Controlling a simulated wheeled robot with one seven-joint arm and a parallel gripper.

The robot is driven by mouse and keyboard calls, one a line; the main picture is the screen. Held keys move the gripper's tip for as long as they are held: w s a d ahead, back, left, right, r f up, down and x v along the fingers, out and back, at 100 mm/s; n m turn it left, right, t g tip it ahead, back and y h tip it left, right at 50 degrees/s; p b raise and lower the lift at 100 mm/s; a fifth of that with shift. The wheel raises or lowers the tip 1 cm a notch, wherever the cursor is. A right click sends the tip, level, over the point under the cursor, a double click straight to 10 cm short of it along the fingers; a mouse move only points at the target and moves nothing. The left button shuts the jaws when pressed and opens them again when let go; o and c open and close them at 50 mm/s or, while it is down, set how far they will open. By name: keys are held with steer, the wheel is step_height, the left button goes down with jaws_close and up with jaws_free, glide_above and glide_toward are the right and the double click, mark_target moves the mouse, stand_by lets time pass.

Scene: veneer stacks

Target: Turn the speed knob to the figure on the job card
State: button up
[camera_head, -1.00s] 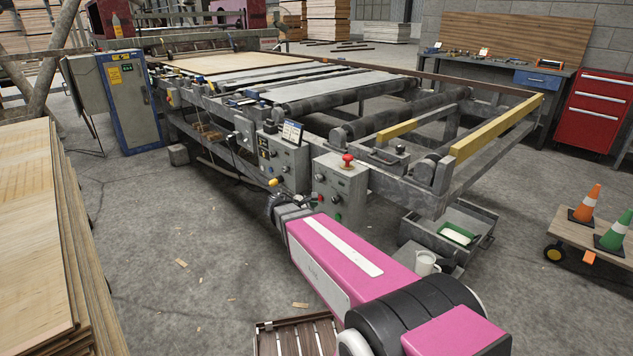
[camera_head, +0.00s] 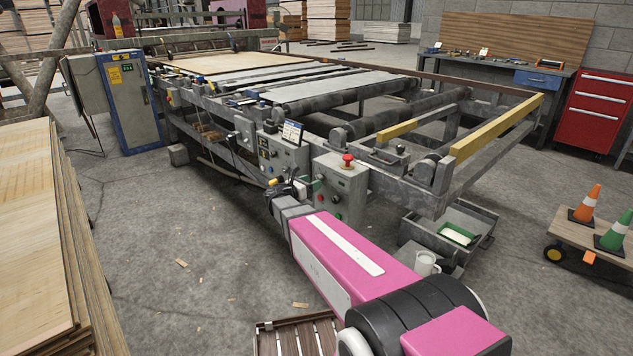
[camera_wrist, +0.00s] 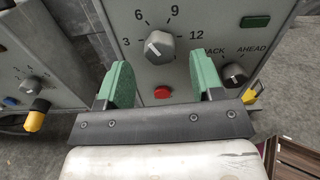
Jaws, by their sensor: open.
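The speed knob (camera_wrist: 160,46) is a grey round dial with a white mark, ringed by the figures 3, 6, 9 and 12. Its mark points up and left, toward the 3-to-6 side; the exact setting is hard to tell. My gripper (camera_wrist: 163,76) is open, its two green fingers apart, just below the knob and either side of its line, holding nothing.
A red button (camera_wrist: 162,92) lies between my fingers. A BACK/AHEAD selector (camera_wrist: 233,75) and a green button (camera_wrist: 255,22) are to the right. A yellow-handled switch (camera_wrist: 36,115) is on the left box. A red mushroom button (camera_head: 348,160) tops the control box.

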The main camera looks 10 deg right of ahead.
steer(key=shift+x, duration=1.5)
steer(key=c, duration=0.9)
steer(key=shift+c, duration=0.2)
